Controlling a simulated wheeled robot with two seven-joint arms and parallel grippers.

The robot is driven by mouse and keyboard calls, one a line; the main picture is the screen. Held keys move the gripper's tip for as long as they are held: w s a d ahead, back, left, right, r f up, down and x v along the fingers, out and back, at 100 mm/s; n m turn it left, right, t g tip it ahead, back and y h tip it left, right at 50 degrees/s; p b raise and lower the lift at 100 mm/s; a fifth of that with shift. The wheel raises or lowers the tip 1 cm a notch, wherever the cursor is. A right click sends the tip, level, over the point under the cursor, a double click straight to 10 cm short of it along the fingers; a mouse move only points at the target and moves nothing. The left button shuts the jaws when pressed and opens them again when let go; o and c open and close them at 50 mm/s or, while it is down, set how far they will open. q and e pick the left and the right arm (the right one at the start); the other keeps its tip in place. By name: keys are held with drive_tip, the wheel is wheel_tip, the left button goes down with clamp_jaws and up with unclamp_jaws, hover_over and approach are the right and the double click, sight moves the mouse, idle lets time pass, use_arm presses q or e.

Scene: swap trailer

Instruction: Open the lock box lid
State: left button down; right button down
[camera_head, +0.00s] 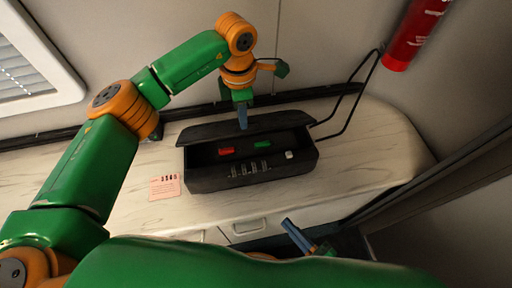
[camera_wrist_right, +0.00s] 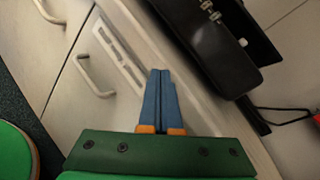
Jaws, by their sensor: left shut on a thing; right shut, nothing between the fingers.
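The black lock box (camera_head: 210,180) sits on the marble-patterned counter, with number dials on its front. Its lid (camera_head: 282,122) is raised at the back, and the inside shows a red piece (camera_head: 226,150), a green piece (camera_head: 262,144) and a white button-like piece (camera_head: 289,155). My left gripper (camera_head: 243,118) points down with its blue fingers shut on the lid. My right gripper (camera_head: 297,237) is shut and empty, below the counter's front edge. In the right wrist view, its blue fingers (camera_wrist_right: 160,98) are together, apart from the box (camera_wrist_right: 215,45).
A pink note (camera_head: 165,187) lies on the counter left of the box. A red extinguisher (camera_head: 416,35) hangs on the wall. Drawers with handles (camera_head: 249,228) are below the counter.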

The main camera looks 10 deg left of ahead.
use_arm(q)
drive_tip(key=shift+a, duration=0.1)
use_arm(e)
drive_tip(key=w+a+r+m+t+h, duration=0.2)
drive_tip(key=a+r+m+t, duration=0.2)
drive_tip(key=a+r+m, duration=0.35)
drive_tip(key=m+t+h, duration=0.3)
drive_tip(key=m+h, duration=0.1)
drive_tip(key=m, duration=0.2)
approach(253, 134)
drive_tip(key=x, duration=0.4)
drive_tip(key=f+x, duration=0.1)
drive_tip(key=x, duration=0.1)
drive_tip(key=shift+w, duration=0.1)
